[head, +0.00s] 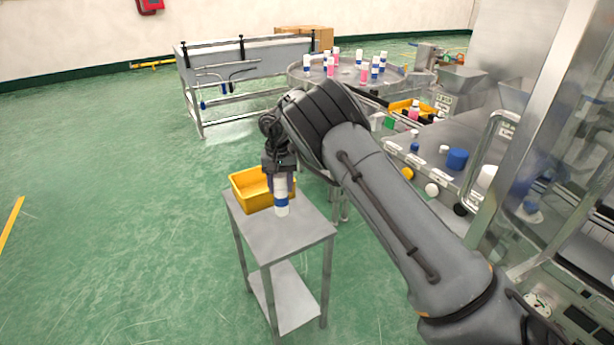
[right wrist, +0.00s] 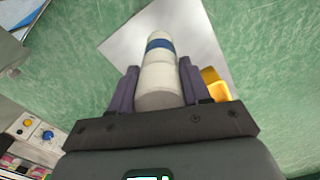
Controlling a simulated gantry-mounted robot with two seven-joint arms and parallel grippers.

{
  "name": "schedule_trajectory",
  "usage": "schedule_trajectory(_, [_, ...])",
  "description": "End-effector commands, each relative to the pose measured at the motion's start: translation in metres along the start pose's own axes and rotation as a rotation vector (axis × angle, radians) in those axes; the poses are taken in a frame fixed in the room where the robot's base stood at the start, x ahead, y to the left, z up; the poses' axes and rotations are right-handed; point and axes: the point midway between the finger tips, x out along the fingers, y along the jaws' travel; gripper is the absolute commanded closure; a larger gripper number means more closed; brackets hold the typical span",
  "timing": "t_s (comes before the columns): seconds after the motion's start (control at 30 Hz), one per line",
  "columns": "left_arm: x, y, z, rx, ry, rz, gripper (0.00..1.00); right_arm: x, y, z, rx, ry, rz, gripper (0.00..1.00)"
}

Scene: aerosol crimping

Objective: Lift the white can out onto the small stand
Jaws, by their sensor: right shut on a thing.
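The white can (head: 281,207) has a blue band and is upright at the small stand (head: 297,235), a grey metal table with a lower shelf. My right gripper (head: 281,177) is shut on the can from above. In the right wrist view the can (right wrist: 159,75) lies between the two fingers of the gripper (right wrist: 152,88), with the stand's top (right wrist: 205,50) beyond its far end. I cannot tell whether the can's base touches the stand top. My left gripper is not in view.
A yellow bin (head: 240,190) sits on the stand, just behind and left of the can. A round table (head: 345,79) with several white, blue and pink cans stands farther back. Machinery with a glass panel fills the right side. Green floor on the left is clear.

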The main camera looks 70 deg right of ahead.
Motion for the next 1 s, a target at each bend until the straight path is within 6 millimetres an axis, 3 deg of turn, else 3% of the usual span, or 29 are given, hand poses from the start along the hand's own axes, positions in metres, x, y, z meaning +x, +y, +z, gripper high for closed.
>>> schedule_trajectory(0.03, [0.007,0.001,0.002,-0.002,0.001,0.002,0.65,0.019,-0.007,-0.007,0.012,-0.001,0.000,1.00])
schedule_trajectory(0.1, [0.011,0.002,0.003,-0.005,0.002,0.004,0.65,0.034,-0.014,-0.014,0.030,-0.001,0.001,1.00])
schedule_trajectory(0.3, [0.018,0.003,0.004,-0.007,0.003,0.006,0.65,0.063,-0.024,-0.026,0.066,0.000,0.002,1.00])
schedule_trajectory(0.67, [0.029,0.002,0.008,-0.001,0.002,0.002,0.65,0.082,-0.027,-0.030,0.077,0.000,0.002,1.00])
schedule_trajectory(1.0, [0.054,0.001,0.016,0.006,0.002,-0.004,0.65,0.108,-0.027,-0.029,0.076,-0.001,0.002,1.00])
